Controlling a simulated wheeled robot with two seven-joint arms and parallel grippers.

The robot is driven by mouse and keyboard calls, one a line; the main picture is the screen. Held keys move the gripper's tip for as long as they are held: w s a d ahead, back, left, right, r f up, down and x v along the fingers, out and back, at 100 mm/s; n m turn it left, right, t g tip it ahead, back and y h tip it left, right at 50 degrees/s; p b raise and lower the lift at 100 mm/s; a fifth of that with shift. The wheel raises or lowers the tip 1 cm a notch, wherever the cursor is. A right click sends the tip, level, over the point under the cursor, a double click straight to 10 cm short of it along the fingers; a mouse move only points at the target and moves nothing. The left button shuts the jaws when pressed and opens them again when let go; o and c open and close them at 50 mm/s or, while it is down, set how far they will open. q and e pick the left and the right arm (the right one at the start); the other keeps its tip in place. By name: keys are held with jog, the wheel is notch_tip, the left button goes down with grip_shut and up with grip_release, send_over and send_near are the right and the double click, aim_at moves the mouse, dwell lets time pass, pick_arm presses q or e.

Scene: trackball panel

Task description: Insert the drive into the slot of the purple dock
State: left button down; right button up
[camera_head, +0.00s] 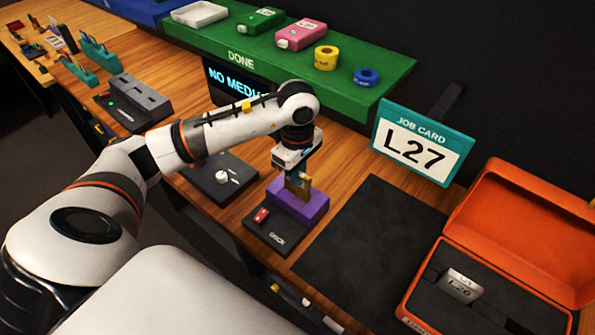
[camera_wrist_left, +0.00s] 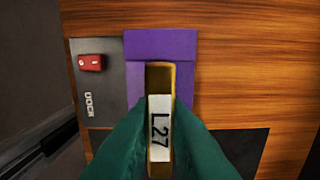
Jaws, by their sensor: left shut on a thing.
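The purple dock (camera_head: 300,203) stands on the wooden bench, on a dark base plate with a red switch (camera_head: 261,215). It also shows in the left wrist view (camera_wrist_left: 183,47). My left gripper (camera_head: 299,177) is above the dock, pointing down. Its green fingers (camera_wrist_left: 160,145) are shut on a yellow-brown drive (camera_wrist_left: 161,71) with a white label reading L27. The drive is upright over the dock. The slot is hidden, and I cannot tell whether the drive's lower end is inside it. My right gripper is not in view.
A job card reading L27 (camera_head: 417,147) stands behind a dark mat (camera_head: 350,240). An open orange case (camera_head: 520,215) at the right holds a drive labelled L26 (camera_head: 460,284). A dark panel with a white ball (camera_head: 222,176) lies left of the dock. A green DONE shelf (camera_head: 385,75) runs behind.

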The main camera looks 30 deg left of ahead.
pick_arm(q)
jog(key=shift+f+b, duration=1.15)
jog(key=shift+f, duration=0.05)
dwell(0.4)
jog(key=c, duration=1.3)
grip_release()
jog(key=shift+c, duration=0.2)
jog(key=shift+r+p, duration=3)
jog(key=shift+r, duration=2.55)
jog(key=shift+s+f, duration=0.1)
